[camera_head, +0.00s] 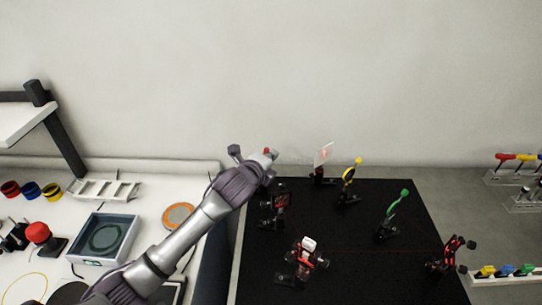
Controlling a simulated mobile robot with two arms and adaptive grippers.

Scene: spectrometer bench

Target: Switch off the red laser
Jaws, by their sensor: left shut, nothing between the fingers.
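My left arm reaches in from the lower left, and its shut, empty left gripper (268,167) is over the back left corner of the black optical board (345,270). A small red tip (267,151) shows right by the gripper; I cannot tell what it belongs to. A thin red beam line (385,251) runs across the front of the board, from near a red-and-black mount with a white top (308,244) toward a red-and-black mount (450,252) at the right. A clear tilted plate (324,154) with a reddish glow stands at the back. The laser's switch cannot be made out. My right gripper is not in view.
A black mount (276,207) stands just below the gripper. Yellow (350,172) and green (397,201) lollipop-like optics stand on the board. The left bench holds a red button (38,232), a grey tray (105,215) and an orange-rimmed disc (179,216). Coloured parts sit in racks (516,157) at right.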

